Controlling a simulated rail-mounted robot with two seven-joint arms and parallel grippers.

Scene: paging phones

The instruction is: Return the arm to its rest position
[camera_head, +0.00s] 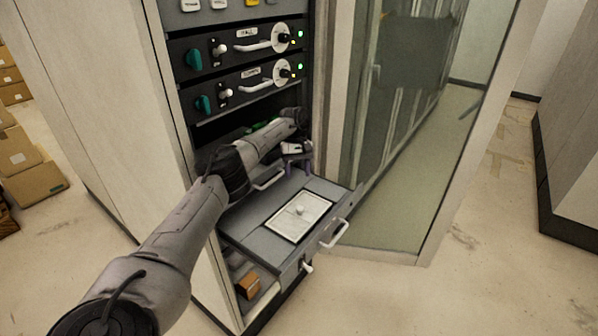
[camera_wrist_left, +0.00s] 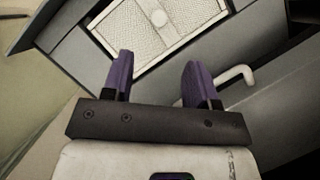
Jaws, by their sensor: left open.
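My left arm reaches in from the left in the head view, its wrist bent down in front of the cabinet (camera_head: 115,100). My left gripper (camera_head: 299,168) has purple fingers that point down above the back of the pulled-out grey drawer (camera_head: 258,222). In the left wrist view the gripper (camera_wrist_left: 160,82) is open, with nothing between its two fingers. My right gripper is in neither view.
Two black modules, an upper (camera_head: 240,48) and a lower one (camera_head: 245,80), carry knobs, handles and lit lamps above the drawer. A white handle (camera_head: 334,233) sticks out at the drawer front. A glass door (camera_head: 425,110) stands to the right. Cardboard boxes (camera_head: 35,185) are at far left.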

